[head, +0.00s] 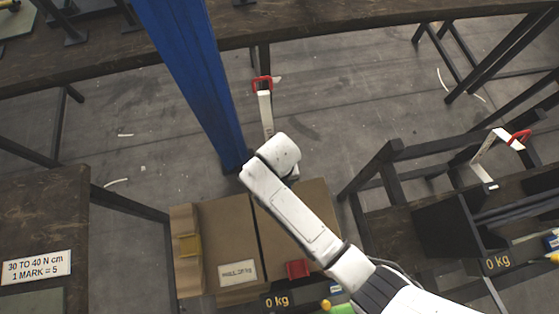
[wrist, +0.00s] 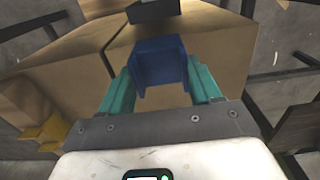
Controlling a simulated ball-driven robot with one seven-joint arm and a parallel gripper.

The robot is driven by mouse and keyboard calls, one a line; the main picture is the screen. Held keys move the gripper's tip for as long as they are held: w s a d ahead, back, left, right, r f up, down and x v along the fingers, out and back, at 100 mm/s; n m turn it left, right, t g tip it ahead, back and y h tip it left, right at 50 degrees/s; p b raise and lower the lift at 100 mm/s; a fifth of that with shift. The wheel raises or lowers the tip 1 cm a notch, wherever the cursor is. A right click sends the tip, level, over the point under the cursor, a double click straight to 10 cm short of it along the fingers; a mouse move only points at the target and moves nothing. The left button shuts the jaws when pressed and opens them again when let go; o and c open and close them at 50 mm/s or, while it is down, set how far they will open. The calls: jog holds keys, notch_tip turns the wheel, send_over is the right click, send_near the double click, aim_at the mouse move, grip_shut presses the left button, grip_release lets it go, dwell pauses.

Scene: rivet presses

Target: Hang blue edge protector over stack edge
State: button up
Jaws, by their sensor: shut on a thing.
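The blue edge protector (wrist: 161,66) is a blue angled, channel-like piece in the wrist view. My gripper (wrist: 160,78) has its two teal fingers shut on its sides. Behind it are brown cartons of the stack (wrist: 222,45), with a seam between them at its left. I cannot tell whether the protector touches a carton. In the head view the stack (head: 222,222) stands low at centre, partly behind my white arm. My gripper and the blue protector are hidden there.
A yellow piece (head: 190,246) sits on the stack's left side and a red piece (head: 298,269) near its front. A blue column (head: 190,75) rises behind the stack. Dark benches stand left (head: 45,215) and right (head: 400,225). A black "0 kg" panel (head: 277,301) is in front.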

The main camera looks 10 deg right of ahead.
notch_tip(320, 180, down, 3)
jog(key=b, duration=0.3)
jog(key=shift+f, duration=0.2)
jog(key=shift+f+b, duration=0.5)
jog(key=shift+f, duration=0.5)
jog(key=shift+s+p, duration=0.15)
jog(key=shift+p, duration=0.15)
jog(key=o, duration=1.1)
notch_tip(320, 180, up, 11)
jog(key=shift+f+p, duration=0.15)
jog(key=shift+p, duration=0.35)
